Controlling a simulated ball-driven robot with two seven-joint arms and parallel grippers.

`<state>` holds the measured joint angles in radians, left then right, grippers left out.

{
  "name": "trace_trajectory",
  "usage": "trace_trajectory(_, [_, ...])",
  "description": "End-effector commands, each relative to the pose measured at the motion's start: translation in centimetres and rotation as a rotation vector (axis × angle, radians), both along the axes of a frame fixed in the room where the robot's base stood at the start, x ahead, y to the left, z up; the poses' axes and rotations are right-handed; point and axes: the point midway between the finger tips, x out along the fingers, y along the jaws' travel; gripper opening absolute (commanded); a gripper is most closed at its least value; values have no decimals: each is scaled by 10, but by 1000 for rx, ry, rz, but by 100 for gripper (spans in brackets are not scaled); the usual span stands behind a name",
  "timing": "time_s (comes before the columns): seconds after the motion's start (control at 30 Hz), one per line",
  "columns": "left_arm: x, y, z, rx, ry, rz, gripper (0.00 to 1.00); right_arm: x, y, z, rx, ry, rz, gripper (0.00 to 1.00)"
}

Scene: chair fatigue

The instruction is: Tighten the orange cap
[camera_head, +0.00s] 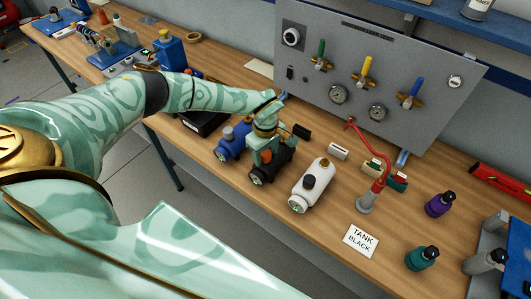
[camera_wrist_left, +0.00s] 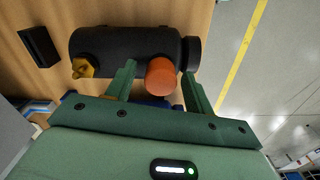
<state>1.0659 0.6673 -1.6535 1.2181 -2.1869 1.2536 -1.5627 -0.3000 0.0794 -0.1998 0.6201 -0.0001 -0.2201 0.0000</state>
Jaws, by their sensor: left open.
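The orange cap (camera_wrist_left: 160,77) is a short orange cylinder on the side of a black tank (camera_wrist_left: 118,42) in the left wrist view. My left gripper (camera_wrist_left: 158,72) is open, with one finger on each side of the cap; I cannot tell whether either finger touches it. A brass fitting (camera_wrist_left: 83,68) sits on the same tank. In the head view the black tank (camera_head: 276,167) lies on the bench, partly hidden under my left gripper (camera_head: 264,158). My right gripper is not in view.
A blue tank (camera_head: 232,140) and a white tank (camera_head: 312,185) lie on either side of the black tank. A red hose (camera_head: 385,162) runs from the grey valve panel (camera_head: 330,60) to a fitting. A "TANK BLACK" card (camera_head: 361,241) lies near the bench's front edge.

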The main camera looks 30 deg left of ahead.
Motion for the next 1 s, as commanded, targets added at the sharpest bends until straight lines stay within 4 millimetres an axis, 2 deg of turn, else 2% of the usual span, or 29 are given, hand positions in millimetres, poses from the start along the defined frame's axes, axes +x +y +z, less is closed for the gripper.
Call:
trace_trajectory(0.27, [0, 0, -1, 0, 1, 36, 53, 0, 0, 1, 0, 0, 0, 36])
trace_trajectory(0.53, [-1, 0, 1, 0, 2, 342, 53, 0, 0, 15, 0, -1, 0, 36])
trace_trajectory(0.77, [0, 0, -1, 1, 1, 384, 53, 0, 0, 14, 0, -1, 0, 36])
trace_trajectory(0.83, [0, 0, -1, 0, 1, 383, 39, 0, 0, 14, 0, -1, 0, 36])
trace_trajectory(0.93, [0, 0, -1, 1, 1, 382, 11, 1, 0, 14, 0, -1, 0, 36])
trace_trajectory(1.0, [0, 0, -1, 0, 0, 382, 10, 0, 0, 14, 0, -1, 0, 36])
